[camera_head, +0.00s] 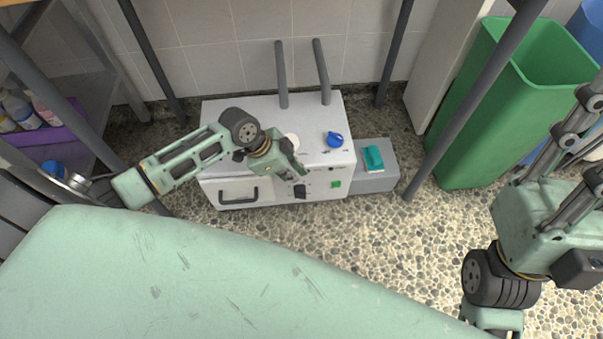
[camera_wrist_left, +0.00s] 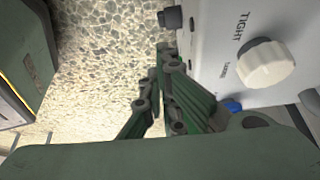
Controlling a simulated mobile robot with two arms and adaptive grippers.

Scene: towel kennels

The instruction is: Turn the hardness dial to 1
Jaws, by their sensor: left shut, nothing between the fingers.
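A white machine (camera_head: 232,115) stands on the pebbled floor by the tiled wall. Its top carries a white dial (camera_head: 291,140) and a blue knob (camera_head: 334,139). Its front has a black knob (camera_head: 300,191). I cannot read which one is the hardness dial. In the left wrist view, the white dial (camera_wrist_left: 265,65) sits next to the word "TIGHT", and a black knob (camera_wrist_left: 170,17) sticks out at the top. My left gripper (camera_head: 301,171) is shut and empty, near the machine's top front edge above the black knob. It also shows in the left wrist view (camera_wrist_left: 160,62).
A green square button (camera_head: 336,184) and a drawer handle (camera_head: 239,196) are on the machine's front. A grey box with a teal item (camera_head: 373,158) stands right of it. A green bin (camera_head: 470,130) is further right. My right arm is at the right edge.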

